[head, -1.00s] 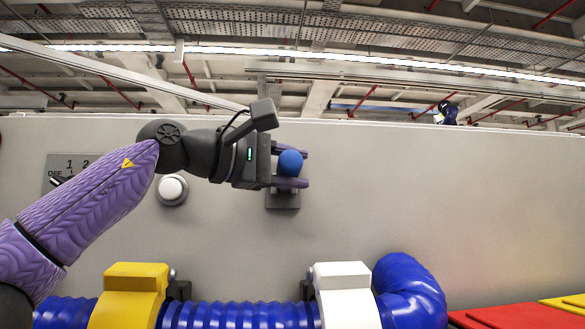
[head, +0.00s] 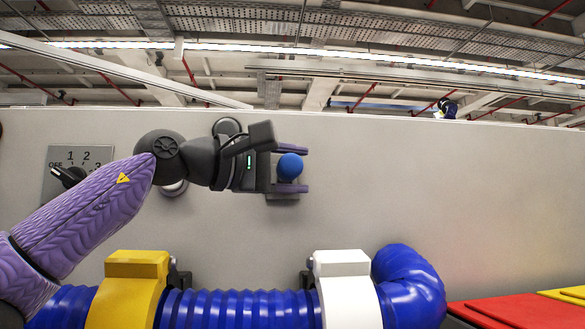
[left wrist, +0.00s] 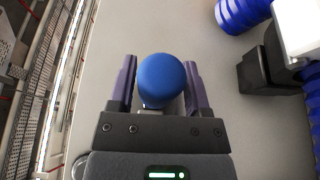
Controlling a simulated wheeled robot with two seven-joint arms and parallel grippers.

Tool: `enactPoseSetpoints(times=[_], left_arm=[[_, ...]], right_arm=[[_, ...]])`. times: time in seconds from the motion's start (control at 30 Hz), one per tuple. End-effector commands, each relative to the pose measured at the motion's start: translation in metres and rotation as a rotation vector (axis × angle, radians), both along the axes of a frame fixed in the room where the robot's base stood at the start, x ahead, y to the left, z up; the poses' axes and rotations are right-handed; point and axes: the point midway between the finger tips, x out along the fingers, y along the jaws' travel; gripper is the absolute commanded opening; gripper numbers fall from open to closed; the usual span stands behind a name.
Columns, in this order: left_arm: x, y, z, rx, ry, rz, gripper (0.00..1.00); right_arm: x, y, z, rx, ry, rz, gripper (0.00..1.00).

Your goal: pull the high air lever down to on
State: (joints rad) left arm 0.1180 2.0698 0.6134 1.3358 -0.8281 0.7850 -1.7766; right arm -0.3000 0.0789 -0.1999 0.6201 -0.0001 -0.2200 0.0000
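The air lever shows as a round blue knob (head: 290,167) in front of the grey panel, in the middle of the head view. Its dark mount (head: 282,197) shows partly below the fingers; the lever's shaft is mostly hidden. My left gripper (head: 292,169) reaches in from the left with its two purple fingers apart, one above and one below the knob. A gap shows between the knob and the lower finger. In the left wrist view the knob (left wrist: 162,80) sits between the fingers. My right gripper is not in view.
A dial plate marked OFF, 1, 2 (head: 80,165) is on the panel at left, and a round button is partly behind my wrist. Below run a blue corrugated hose (head: 240,308), a yellow clamp (head: 130,290) and a white clamp (head: 345,290). The panel right of the knob is clear.

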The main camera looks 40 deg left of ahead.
Motion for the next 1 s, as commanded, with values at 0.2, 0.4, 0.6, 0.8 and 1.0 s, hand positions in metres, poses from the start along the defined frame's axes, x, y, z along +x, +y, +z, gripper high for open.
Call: enactPoseSetpoints(times=[0.2, 0.4, 0.6, 0.8, 1.0], left_arm=[[0.0, 0.0, 0.001, 0.001, -0.003, 0.001, 0.83], [-0.007, 0.002, 0.0, 0.001, -0.007, 0.002, 0.83], [-0.054, 0.016, -0.002, 0.0, -0.01, 0.002, 0.83], [-0.089, 0.026, -0.001, 0.001, -0.005, 0.002, 0.83], [-0.096, 0.028, 0.0, 0.0, -0.003, 0.001, 0.83]], right_arm=[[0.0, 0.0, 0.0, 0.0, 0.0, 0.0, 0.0], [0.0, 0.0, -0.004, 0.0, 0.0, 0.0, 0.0], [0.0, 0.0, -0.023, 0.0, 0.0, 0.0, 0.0], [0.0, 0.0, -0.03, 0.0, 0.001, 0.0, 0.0], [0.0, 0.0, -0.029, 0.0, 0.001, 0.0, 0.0]])
